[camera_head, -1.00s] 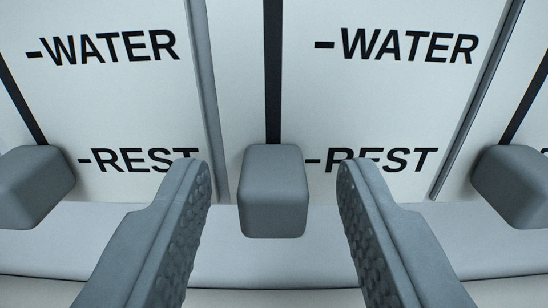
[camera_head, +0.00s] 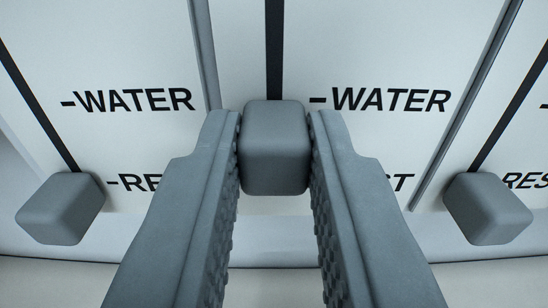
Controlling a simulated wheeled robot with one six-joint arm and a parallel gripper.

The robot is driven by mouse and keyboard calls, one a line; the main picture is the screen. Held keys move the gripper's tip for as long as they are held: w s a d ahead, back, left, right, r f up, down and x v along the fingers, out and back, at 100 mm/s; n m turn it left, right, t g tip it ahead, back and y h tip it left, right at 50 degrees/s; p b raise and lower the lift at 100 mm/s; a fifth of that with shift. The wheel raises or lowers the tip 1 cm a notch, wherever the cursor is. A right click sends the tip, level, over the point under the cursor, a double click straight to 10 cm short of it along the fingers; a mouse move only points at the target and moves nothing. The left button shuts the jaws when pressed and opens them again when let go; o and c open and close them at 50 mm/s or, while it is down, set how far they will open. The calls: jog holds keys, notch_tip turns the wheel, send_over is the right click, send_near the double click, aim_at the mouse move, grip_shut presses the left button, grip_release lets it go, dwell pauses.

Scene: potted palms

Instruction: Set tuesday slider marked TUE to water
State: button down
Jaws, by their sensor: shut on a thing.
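The middle grey slider knob (camera_head: 275,150) sits between my gripper's (camera_head: 275,135) two textured fingers, which are shut on it. It stands higher than the knobs on both sides, below the level of the WATER mark (camera_head: 380,100) on its right and above the level of the REST mark (camera_head: 402,183). My right finger partly covers that REST mark. The dark slot (camera_head: 274,45) runs up from the knob. No TUE label shows, so I cannot read which day this slider is.
A left knob (camera_head: 60,208) and a right knob (camera_head: 488,208) sit at the lower ends of their slots, near REST level. Grey dividers (camera_head: 466,105) separate the white panels. The slot above the held knob is clear.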

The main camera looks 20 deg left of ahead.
jog(key=shift+r, duration=0.45)
jog(key=c, duration=1.3)
grip_release()
jog(key=shift+s, duration=0.1)
jog(key=v, duration=1.7)
jog(key=shift+s+d, duration=0.1)
jog(key=shift+s, duration=0.05)
